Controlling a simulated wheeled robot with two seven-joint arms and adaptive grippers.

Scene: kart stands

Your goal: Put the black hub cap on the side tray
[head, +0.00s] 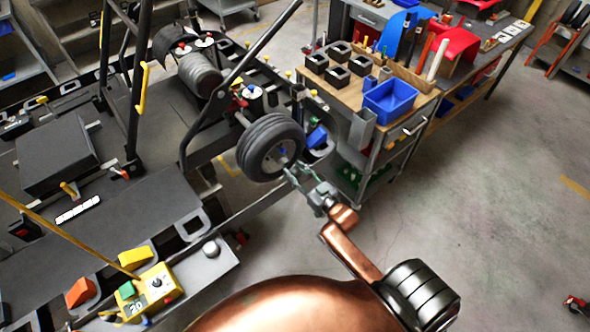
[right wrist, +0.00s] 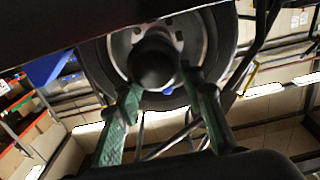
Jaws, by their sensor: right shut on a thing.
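The black hub cap (right wrist: 153,62) is a dark round piece at the middle of the wheel in the right wrist view. My right gripper (right wrist: 160,82) has its green fingers shut on it, one on each side. In the head view my right gripper (head: 298,178) is close beside the kart's wheel (head: 270,147), and the cap cannot be made out clearly there. I cannot tell whether the cap still touches the hub. A grey tray-like surface (head: 222,262) at the kart's near side may be the side tray. My left gripper is not in view.
A workbench with a blue bin (head: 390,101) stands behind the wheel.

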